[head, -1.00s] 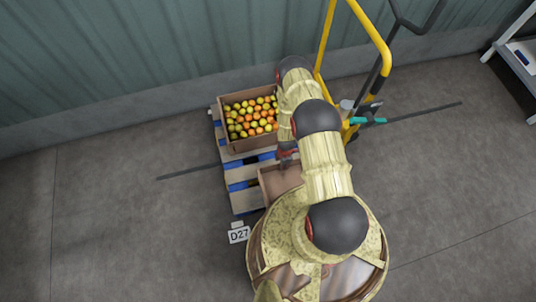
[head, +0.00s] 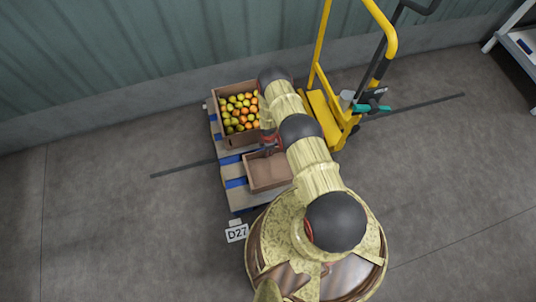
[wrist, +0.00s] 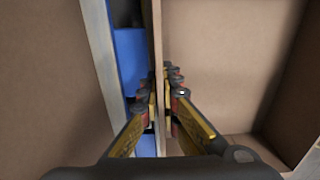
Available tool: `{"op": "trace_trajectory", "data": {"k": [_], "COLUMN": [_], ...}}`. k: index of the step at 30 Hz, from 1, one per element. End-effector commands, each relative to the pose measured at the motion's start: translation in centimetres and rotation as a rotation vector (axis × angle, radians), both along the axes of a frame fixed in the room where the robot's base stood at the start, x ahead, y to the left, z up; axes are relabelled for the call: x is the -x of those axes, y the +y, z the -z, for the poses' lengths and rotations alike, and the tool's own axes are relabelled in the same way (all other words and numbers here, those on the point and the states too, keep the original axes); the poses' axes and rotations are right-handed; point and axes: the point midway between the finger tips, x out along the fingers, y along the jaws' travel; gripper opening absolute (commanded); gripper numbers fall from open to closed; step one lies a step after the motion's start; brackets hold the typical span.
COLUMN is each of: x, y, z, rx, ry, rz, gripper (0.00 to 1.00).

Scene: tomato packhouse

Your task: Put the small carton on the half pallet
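The small carton (head: 268,184) is an open, empty brown box, over the front part of the half pallet (head: 242,199). The half pallet has pale wooden slats and blue parts. My gripper (head: 270,145) is at the carton's far wall. In the wrist view my gripper (wrist: 165,82) has a finger on each side of the thin carton wall (wrist: 158,30) and is shut on it. The carton's bare inside (wrist: 225,60) lies right of that wall, a slat and blue pallet parts left. I cannot tell whether the carton's underside touches the pallet.
A larger carton (head: 240,143) full of red, yellow and green tomatoes stands on the far part of the pallet. A yellow pallet truck (head: 318,105) stands to the right. A D27 sign (head: 237,233) is on the floor in front. The floor at left is clear.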

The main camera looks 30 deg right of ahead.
Motion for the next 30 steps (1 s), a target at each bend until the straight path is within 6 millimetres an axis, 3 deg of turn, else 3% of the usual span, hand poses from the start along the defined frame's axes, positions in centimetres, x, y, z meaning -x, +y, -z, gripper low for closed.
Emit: {"op": "trace_trajectory", "data": {"k": [3,14,15,24,30], "x": [-0.04,-0.05,-0.08,-0.04,-0.04], "y": [-0.03,-0.04,-0.05,-0.04,-0.04], "z": [1.24,1.41,1.35,1.35,1.35], "rx": [0.000,0.000,0.000,0.000,0.000], "ry": [-0.001,-0.002,-0.002,-0.001,-0.001], "rz": [0.000,0.001,0.001,0.001,0.001], "gripper": [0.00,0.00,0.06,0.23,0.23]}}
